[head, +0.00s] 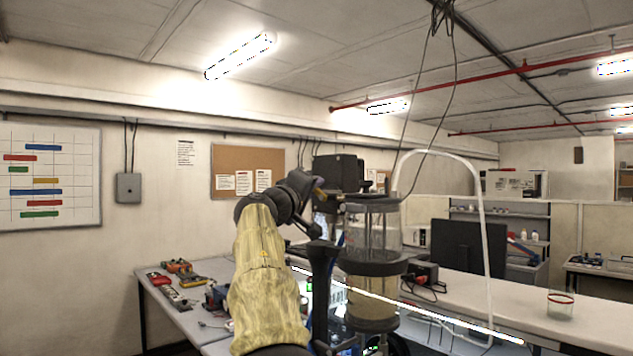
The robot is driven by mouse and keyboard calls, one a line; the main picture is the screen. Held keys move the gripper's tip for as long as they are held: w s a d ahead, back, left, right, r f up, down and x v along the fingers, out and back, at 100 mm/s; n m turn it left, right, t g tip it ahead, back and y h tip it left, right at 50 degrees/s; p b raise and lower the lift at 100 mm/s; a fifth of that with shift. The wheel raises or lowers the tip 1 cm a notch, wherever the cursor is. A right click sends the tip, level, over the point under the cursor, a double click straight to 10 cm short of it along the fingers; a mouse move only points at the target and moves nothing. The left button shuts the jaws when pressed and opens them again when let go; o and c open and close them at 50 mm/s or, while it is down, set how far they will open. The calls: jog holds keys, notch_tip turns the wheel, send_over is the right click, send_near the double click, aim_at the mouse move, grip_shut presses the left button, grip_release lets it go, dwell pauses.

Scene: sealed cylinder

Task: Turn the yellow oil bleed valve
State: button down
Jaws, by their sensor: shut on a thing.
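The sealed cylinder (372,240) stands upright right of centre, with clear walls, a dark middle band and a tan lower part. My arm, in a yellowish sleeve, reaches up from the bottom to the left side of the cylinder's top. My gripper (325,198) is there, close beside the top rim. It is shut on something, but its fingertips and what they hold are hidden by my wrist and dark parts. I cannot make out the yellow oil bleed valve clearly.
A black box (338,172) sits behind my wrist. A white curved tube (480,220) arches right of the cylinder. A bench (610,332) at right holds a red-rimmed glass (560,305) and a dark monitor (468,247). Tools lie on the left table (160,298).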

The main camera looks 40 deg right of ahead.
jog(key=n+p, duration=0.1)
jog(key=n+y+p, duration=0.1)
jog(key=n, duration=0.1)
jog(key=f+n+p, duration=0.1)
jog(key=shift+w+f+n+y, duration=0.1)
jog(key=shift+w+n+y, duration=0.2)
jog(key=shift+n+y, duration=0.1)
jog(key=shift+f+n+y+p, duration=0.4)
jog(key=shift+f+n+p, duration=0.15)
jog(key=shift+n+p, duration=0.45)
jog(key=c, duration=1.4)
grip_release()
jog(key=shift+c, duration=0.2)
jog(key=b+v, duration=0.8)
jog(key=v, duration=0.9)
